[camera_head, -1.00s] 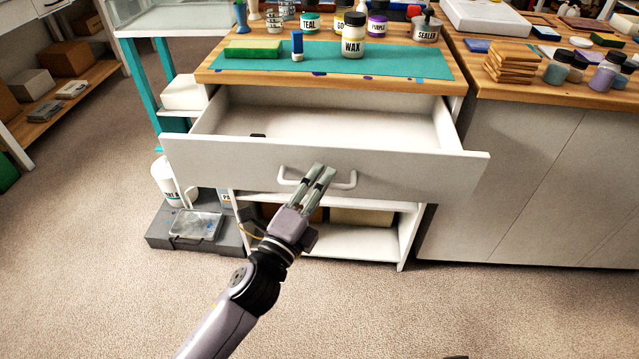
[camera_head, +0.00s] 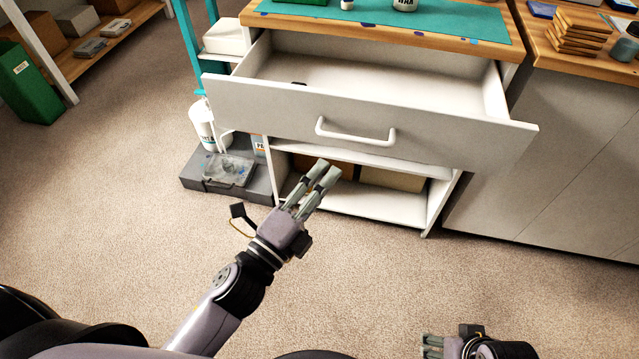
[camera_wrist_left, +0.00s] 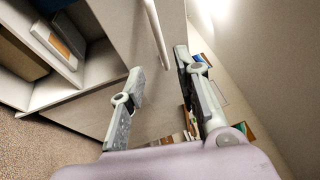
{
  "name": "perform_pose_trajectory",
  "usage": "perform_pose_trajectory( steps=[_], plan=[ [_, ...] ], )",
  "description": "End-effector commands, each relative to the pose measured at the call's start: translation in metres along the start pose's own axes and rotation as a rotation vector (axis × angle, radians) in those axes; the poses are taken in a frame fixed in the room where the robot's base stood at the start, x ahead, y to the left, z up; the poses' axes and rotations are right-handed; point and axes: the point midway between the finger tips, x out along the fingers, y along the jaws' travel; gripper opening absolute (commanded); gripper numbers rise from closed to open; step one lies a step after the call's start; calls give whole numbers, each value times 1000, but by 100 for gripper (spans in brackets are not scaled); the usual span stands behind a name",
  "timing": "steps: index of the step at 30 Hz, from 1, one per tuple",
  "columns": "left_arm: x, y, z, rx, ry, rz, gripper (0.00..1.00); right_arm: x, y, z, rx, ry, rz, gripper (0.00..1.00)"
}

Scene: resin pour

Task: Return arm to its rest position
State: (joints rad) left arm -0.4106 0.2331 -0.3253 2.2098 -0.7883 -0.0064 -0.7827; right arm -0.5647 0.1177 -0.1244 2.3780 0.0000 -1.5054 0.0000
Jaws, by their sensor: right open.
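My left gripper (camera_head: 314,180) is in front of and below the open drawer (camera_head: 440,138), apart from its white handle (camera_head: 355,133). In the left wrist view its two fingers (camera_wrist_left: 158,75) stand apart with nothing between them, and the handle (camera_wrist_left: 157,32) lies beyond the fingertips. My right gripper (camera_head: 428,346) is low at the bottom edge of the head view, over the carpet, open and empty.
The drawer sticks out below the worktop with its teal mat (camera_head: 440,20). A green bin (camera_head: 30,85) stands far left. The carpet (camera_head: 350,260) in front is clear.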

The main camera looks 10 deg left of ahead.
Motion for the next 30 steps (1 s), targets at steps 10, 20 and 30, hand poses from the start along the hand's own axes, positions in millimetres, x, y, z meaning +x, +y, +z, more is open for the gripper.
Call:
perform_pose_trajectory(
  steps=[10,20,30],
  plan=[
    [-9,0,0,1,0,-1,30,0,0,0,0,0,0,67],
    [-8,0,0,1,0,0,30,0,0,0,0,1,1,67],
    [-30,51,60,-383,-308,229,30,0,0,0,0,0,0,67]
  ],
)
